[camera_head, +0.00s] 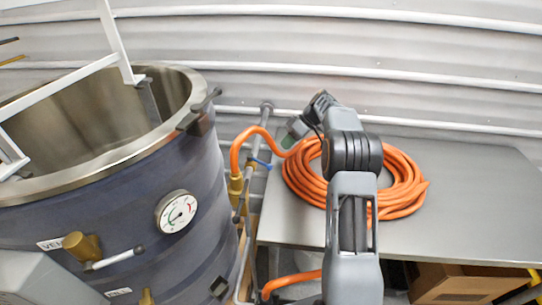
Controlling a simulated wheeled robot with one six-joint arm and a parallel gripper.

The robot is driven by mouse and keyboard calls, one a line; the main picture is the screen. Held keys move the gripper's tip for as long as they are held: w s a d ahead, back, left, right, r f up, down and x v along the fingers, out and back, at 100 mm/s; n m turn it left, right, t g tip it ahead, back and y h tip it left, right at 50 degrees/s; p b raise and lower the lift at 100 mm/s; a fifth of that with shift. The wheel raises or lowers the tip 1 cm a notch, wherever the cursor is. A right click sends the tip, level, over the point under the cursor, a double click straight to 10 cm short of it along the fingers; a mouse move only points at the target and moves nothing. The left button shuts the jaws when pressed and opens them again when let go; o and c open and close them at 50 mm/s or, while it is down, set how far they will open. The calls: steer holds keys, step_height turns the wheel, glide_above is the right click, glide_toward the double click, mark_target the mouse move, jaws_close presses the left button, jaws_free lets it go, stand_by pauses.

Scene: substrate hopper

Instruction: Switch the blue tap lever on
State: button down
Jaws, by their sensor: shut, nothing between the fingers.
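The blue tap lever (260,162) is a small blue handle on the pipework between the tank and the steel table. It sits beside the orange hose and above a brass fitting (236,187). My gripper (287,141) is to the right of the lever and a little higher in the picture, apart from it. It is shut and empty. The fingertips are small and partly hidden by the wrist. The valve body under the lever is hard to make out.
A large dark blue tank (60,215) with a steel rim and a gauge (177,212) stands at left. A coiled orange hose (405,195) lies on the steel table (480,200), behind my arm. A cardboard box (455,283) is below. The table's right side is clear.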

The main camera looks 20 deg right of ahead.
mark_target(260, 162)
steer(key=s+a+f+p, duration=0.2)
steer(key=a+f, duration=0.1)
steer(key=a, duration=0.3)
steer(key=shift+s+a+f, duration=0.2)
steer(key=shift+s+a, duration=0.05)
steer(key=shift+a, duration=0.05)
steer(key=shift+a+f, duration=0.1)
steer(key=shift+f, duration=0.05)
